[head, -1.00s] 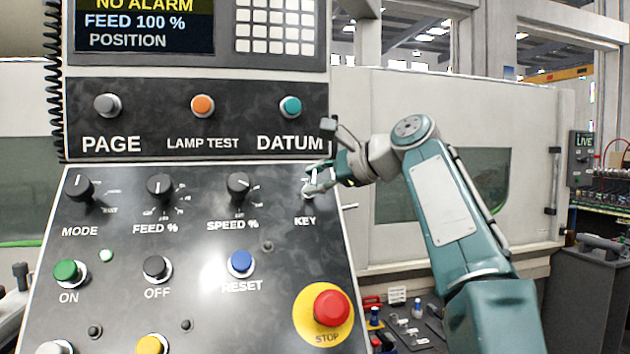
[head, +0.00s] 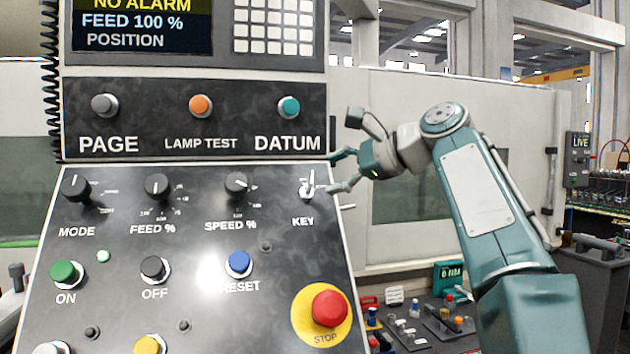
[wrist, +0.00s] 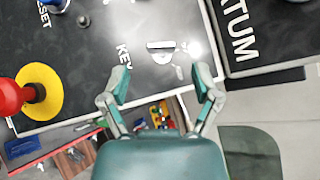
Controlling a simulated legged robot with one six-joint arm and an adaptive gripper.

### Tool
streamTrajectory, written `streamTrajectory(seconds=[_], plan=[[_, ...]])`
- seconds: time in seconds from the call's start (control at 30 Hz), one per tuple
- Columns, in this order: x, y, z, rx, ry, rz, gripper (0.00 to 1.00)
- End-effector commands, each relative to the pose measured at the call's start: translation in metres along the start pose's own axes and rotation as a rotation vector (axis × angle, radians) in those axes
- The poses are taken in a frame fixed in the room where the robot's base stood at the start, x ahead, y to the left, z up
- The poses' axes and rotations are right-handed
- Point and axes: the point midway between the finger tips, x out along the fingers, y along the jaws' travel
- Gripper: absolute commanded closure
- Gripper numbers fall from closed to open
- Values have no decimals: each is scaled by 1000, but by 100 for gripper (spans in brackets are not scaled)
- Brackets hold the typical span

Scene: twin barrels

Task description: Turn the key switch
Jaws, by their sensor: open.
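The key switch (head: 308,187) is a small silver piece above the KEY label at the right edge of the sloped black panel. It also shows in the wrist view (wrist: 161,50), ahead of the fingers and roughly midway between their lines. My gripper (head: 338,171) is just right of the switch, at the panel's edge. Its two teal fingers are spread apart and empty in the wrist view (wrist: 160,84). The fingers are clear of the switch, with a gap between.
A red STOP button (head: 330,308) on a yellow disc sits below the switch. The SPEED knob (head: 237,184) is to its left and the DATUM button (head: 289,107) above. A bench with small parts (head: 420,325) lies lower right.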

Motion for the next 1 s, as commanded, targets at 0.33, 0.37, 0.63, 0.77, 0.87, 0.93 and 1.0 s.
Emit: streamTrajectory(seconds=[0.33, 0.37, 0.63, 0.77, 0.87, 0.93, 1.0], plan=[[-59, 0, -2, 1, 1, 1, 20], [-61, 0, -1, 1, 1, 2, 20], [-66, 1, -1, 1, 0, 3, 20], [-66, 0, -1, -1, 2, 1, 51], [-65, -1, -2, -21, 18, -13, 54], [-64, -4, -4, -55, 45, -34, 54], [-62, -7, -8, -101, 85, -61, 54]])
